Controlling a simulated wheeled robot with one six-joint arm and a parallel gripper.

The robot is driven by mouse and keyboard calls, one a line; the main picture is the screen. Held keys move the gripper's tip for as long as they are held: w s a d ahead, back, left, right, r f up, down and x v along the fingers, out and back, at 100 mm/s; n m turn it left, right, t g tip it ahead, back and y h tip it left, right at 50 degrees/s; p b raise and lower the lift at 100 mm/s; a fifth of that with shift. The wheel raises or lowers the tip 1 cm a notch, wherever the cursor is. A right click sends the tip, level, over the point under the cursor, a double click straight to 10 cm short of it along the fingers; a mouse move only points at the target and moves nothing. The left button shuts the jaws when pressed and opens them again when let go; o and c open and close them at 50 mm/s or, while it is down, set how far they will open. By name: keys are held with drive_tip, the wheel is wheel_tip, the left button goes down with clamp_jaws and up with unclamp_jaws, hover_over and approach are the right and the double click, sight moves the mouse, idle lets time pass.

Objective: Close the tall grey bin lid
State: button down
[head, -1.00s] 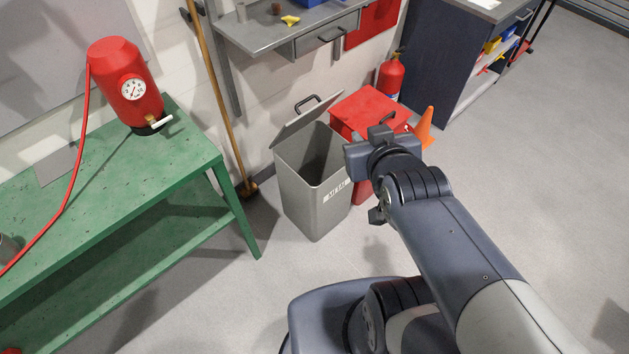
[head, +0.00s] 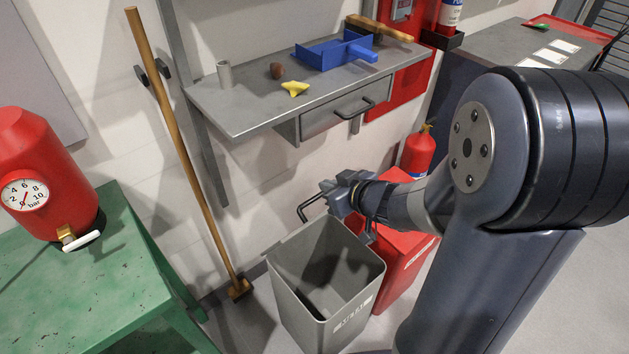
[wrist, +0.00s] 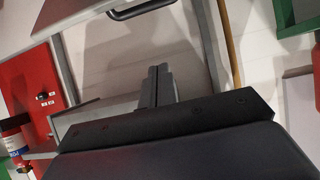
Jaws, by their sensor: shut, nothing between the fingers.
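The tall grey bin (head: 325,318) stands open on the floor in the head view, with its dark inside showing. Its lid (head: 292,240) is a thin grey strip at the bin's back edge, seen nearly edge-on and raised. The lid's dark bar handle (head: 308,208) sticks up there. My gripper (head: 334,194) is just right of the handle, above the bin's back rim; I cannot tell whether it touches. In the wrist view my fingers (wrist: 158,82) are together and empty. A dark bar handle on a grey panel shows above them; I cannot tell which one it is.
A grey shelf (head: 240,103) with a drawer (head: 335,118) hangs above the bin. A red bin (head: 405,262) stands right beside it, with a fire extinguisher (head: 419,152) behind. A broom (head: 180,130) leans left, and a green table (head: 85,285) stands at lower left.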

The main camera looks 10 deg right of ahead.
sight(313, 201)
drive_tip(key=shift+w+a+f, duration=0.3)
drive_tip(key=shift+w+f, duration=0.25)
drive_tip(key=shift+f, duration=0.1)
drive_tip(key=w+a+f+b, duration=0.1)
drive_tip(key=f, duration=0.1)
drive_tip(key=w+a+f+b, duration=0.1)
drive_tip(key=w+f, duration=0.1)
drive_tip(key=w+a+f+b, duration=0.1)
drive_tip(key=f, duration=0.1)
drive_tip(key=shift+w+a+f+b, duration=0.1)
drive_tip(key=shift+w+f+b, duration=0.05)
drive_tip(key=shift+w+b, duration=0.25)
drive_tip(key=shift+s+d+f, duration=0.2)
drive_tip(key=shift+s+f, duration=0.1)
drive_tip(key=shift+s, duration=0.1)
drive_tip(key=shift+f, duration=0.1)
